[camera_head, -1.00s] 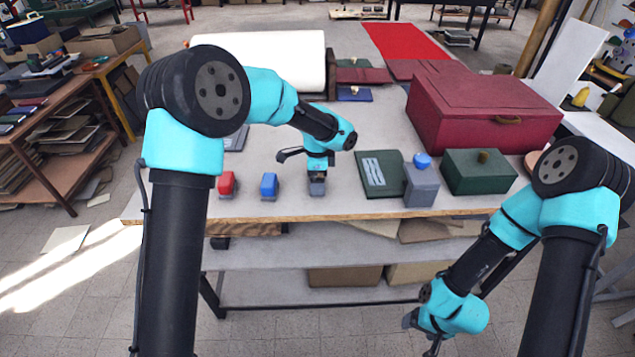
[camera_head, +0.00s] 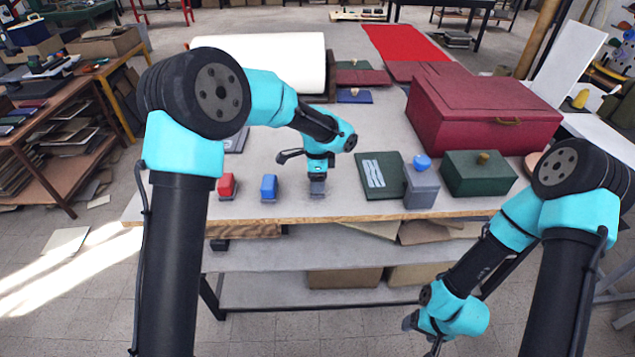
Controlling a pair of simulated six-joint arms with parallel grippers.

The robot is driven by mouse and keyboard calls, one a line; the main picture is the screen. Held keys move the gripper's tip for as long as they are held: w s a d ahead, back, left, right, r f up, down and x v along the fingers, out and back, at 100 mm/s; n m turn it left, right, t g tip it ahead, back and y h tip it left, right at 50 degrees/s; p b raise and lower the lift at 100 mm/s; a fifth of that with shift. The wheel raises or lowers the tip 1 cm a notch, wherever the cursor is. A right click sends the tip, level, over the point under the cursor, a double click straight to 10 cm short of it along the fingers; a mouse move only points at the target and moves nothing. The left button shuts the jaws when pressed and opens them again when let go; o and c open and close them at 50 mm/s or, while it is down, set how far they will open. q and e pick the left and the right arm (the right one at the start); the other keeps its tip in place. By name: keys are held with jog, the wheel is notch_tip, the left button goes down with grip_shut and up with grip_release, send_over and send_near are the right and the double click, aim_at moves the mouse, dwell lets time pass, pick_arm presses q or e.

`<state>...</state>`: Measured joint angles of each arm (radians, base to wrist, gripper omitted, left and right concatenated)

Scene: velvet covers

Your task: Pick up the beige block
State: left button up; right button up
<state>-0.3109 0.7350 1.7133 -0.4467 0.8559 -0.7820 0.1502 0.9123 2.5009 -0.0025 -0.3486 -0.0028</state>
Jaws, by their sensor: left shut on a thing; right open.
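My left gripper (camera_head: 317,187) points straight down over the table, near its front edge. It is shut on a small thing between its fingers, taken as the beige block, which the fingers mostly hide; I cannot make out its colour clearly. My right gripper (camera_head: 422,332) hangs low in front of the table, right of centre. It is open and away from any object.
A red block (camera_head: 227,186) and a blue block (camera_head: 269,187) stand left of my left gripper. To the right are a green panel (camera_head: 376,188), a grey box with a blue knob (camera_head: 421,187), a green box (camera_head: 478,176) and a large maroon box (camera_head: 482,116). A white roll (camera_head: 262,64) lies behind.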

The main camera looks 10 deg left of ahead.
pick_arm(q)
jog(key=shift+r, duration=0.15)
jog(key=shift+r, duration=1.4)
jog(key=shift+s+r, duration=0.15)
jog(key=shift+r, duration=0.15)
jog(key=s+d+r, duration=0.1)
jog(key=s+d, duration=0.1)
jog(key=s, duration=1.3)
jog(key=shift+s+d+r, duration=0.15)
jog(key=shift+s+d, duration=0.1)
jog(key=shift+d, duration=0.1)
